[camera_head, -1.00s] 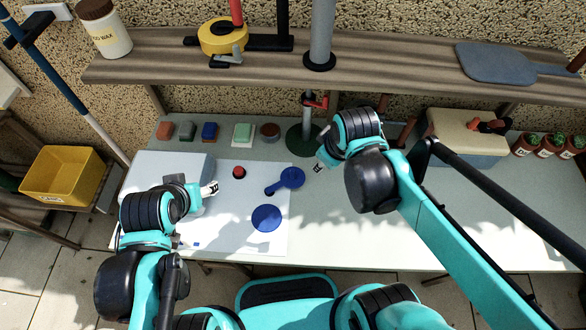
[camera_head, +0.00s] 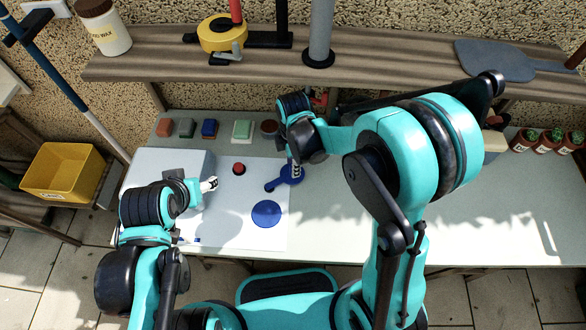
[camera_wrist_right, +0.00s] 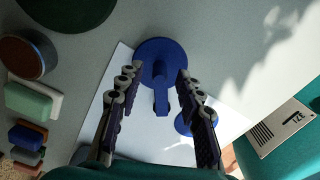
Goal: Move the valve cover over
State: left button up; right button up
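The valve cover appears to be the blue round piece with a short arm (camera_head: 285,179), lying at the upper right of the white sheet. In the right wrist view this blue piece (camera_wrist_right: 160,50) has a raised knob, and its arm points toward me. My right gripper (camera_head: 296,172) is above it. The wrist view shows the gripper's fingers (camera_wrist_right: 157,76) apart, on either side of the piece; contact cannot be told. A flat blue disc (camera_head: 267,214) lies nearer me on the sheet. My left gripper (camera_head: 211,184) is left of both; its finger gap is unclear.
A red button (camera_head: 238,169) is left of the blue piece, and a pale box (camera_head: 150,168) stands further left. Several small blocks and a round tin (camera_head: 270,127) line the table's back. A shelf (camera_head: 400,75) runs behind. The table's right side is largely clear.

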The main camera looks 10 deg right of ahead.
jog(key=shift+f, duration=1.1)
grip_shut()
